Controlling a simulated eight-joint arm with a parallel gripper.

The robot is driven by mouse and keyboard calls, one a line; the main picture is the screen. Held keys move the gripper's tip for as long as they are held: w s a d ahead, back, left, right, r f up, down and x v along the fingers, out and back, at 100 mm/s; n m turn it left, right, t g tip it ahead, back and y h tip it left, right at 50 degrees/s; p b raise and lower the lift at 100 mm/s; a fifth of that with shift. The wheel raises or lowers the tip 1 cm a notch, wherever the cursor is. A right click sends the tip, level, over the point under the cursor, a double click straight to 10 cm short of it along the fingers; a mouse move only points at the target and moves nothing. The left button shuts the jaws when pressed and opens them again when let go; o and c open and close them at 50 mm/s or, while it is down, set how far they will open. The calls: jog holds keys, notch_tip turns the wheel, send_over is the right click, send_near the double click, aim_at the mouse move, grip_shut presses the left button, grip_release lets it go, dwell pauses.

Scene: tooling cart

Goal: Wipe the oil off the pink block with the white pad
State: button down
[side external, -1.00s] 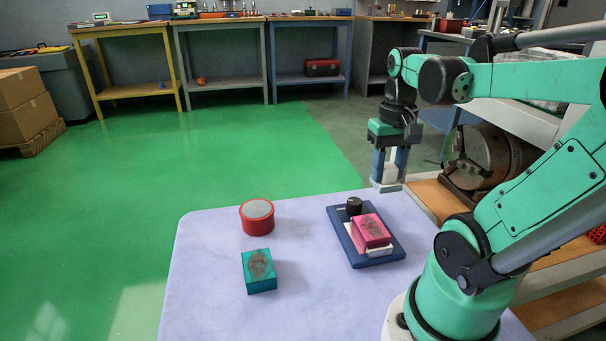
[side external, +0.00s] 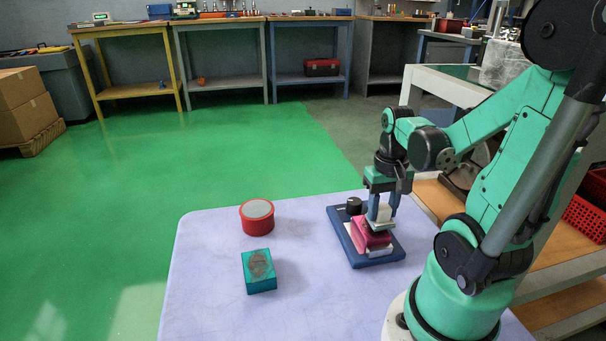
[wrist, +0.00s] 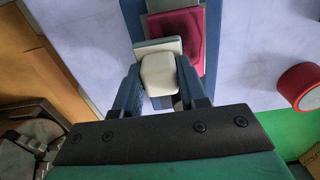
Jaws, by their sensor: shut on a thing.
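The pink block (side external: 364,241) sits in a blue fixture (side external: 335,221) on the table, with white jaw pieces beside it. My gripper (side external: 382,207) is shut on the white pad (wrist: 158,72) and points down over the block. In the side view the pad (side external: 381,214) is right above the block's top; I cannot tell whether they touch. A dark patch shows just under the pad; most of the block's top is hidden there.
A teal block (side external: 259,271) with a brown stain on top stands on the lilac table (side external: 205,300) to the left. A black knob (side external: 354,205) rises from the fixture. The table's front left is clear.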

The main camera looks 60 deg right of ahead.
aim_at(362, 228)
jog(key=shift+w+a+r, duration=0.3)
jog(key=shift+a+r, duration=0.1)
jog(key=shift+w+a+f, duration=0.4)
jog(key=shift+w+a, duration=0.1)
jog(key=shift+w, duration=0.15)
jog(key=shift+w+a, duration=0.45)
jog(key=shift+a, duration=0.1)
jog(key=shift+s+d+f, duration=0.1)
jog(key=shift+s+d, duration=0.2)
jog(key=shift+d, duration=0.1)
jog(key=shift+s+d, duration=1.05)
jog(key=shift+s, duration=0.05)
jog(key=shift+s+a, duration=0.15)
jog(key=shift+s, duration=0.1)
jog(key=shift+w+a, duration=1.4)
jog(key=shift+s+d, duration=1.4)
jog(key=shift+d, duration=0.05)
jog(key=shift+a+r, duration=0.1)
jog(key=shift+r, duration=4.05)
